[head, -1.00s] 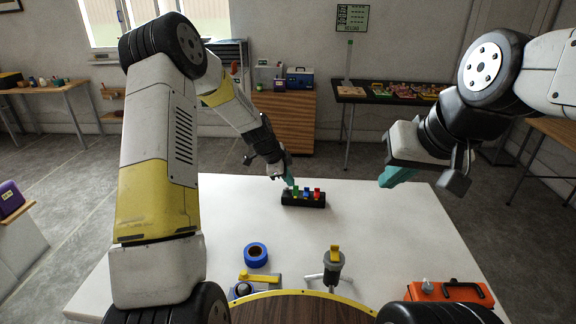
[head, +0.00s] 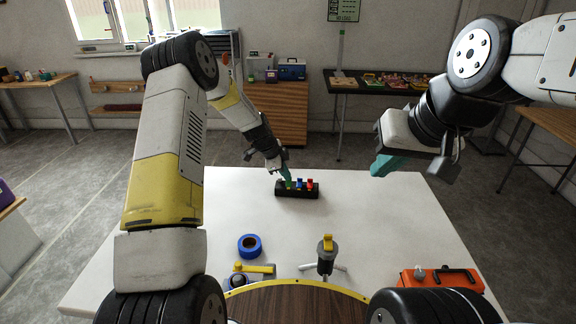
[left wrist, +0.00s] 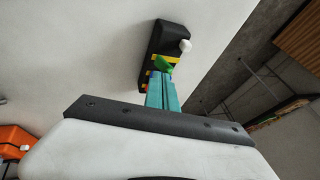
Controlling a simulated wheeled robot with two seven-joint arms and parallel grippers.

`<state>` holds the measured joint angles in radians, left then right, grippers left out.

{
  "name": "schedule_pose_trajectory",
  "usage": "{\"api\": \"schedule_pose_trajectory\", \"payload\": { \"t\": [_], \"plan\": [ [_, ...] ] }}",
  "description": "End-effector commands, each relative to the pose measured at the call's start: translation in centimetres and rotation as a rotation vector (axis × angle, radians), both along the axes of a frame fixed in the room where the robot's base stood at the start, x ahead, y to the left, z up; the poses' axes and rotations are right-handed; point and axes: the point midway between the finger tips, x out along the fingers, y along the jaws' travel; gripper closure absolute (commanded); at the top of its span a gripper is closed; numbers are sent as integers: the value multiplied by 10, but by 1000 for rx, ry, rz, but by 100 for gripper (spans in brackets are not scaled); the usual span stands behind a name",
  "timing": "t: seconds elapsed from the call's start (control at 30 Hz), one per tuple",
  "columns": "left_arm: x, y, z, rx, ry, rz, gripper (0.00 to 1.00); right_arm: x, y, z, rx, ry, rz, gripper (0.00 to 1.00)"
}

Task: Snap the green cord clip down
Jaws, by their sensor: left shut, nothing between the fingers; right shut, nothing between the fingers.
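A black block (head: 297,191) lies on the white table with a green clip (head: 289,184), a blue clip (head: 299,184) and a red clip (head: 310,184) along its top. My left gripper (head: 284,178) is shut and empty, its teal fingertips at the green clip. In the left wrist view the shut fingers (left wrist: 162,92) reach the green clip (left wrist: 163,65), which leans over the black block (left wrist: 172,37) near yellow strips. The fingers partly hide the clip, and I cannot tell whether it is fully down. My right gripper (head: 384,167) is shut and empty above the table's right side.
Blue tape (head: 249,245), a yellow-handled tool (head: 255,268), a grey stand with a yellow top (head: 325,254) and an orange case (head: 441,280) sit along the near side of the white table (head: 365,215). The table around the block is clear.

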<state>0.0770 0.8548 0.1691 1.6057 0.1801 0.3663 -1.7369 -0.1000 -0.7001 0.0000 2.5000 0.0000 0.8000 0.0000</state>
Motion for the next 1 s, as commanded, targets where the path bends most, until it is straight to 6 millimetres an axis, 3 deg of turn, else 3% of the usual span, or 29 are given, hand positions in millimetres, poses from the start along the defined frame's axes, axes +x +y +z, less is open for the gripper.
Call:
{"api": "schedule_pose_trajectory", "payload": {
  "t": [1.0],
  "plan": [
    [18,-1,1,14,216,0,100,0,0,0,0,0,0,100]
  ]
}}
